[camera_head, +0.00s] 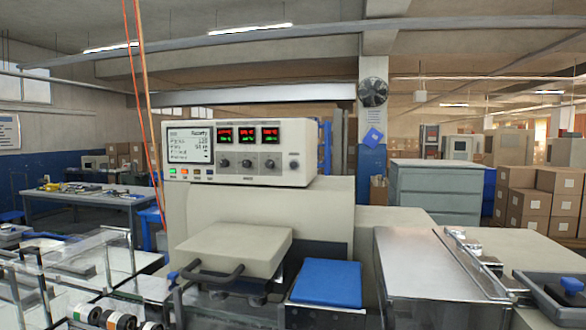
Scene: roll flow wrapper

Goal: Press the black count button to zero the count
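The control box (240,150) stands on top of the beige machine, its front panel facing me. Its white screen (190,142) reads what looks like "Ready" above several small lines. Three red-lit displays (248,134) sit over a row of dark round knobs (247,163). Another dark round control (294,164) is at the panel's right end. A row of small buttons (184,171) below the screen includes green, orange and pale ones. I cannot tell which control is the black count button; labels are too small to read. Neither gripper is in view.
A beige block with a black handle (215,277) projects below the control box. A blue pad (327,284) is right of it. A metal-topped section (435,265) extends right. Rollers (118,319) and clear guards are at lower left. The space before the panel looks clear.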

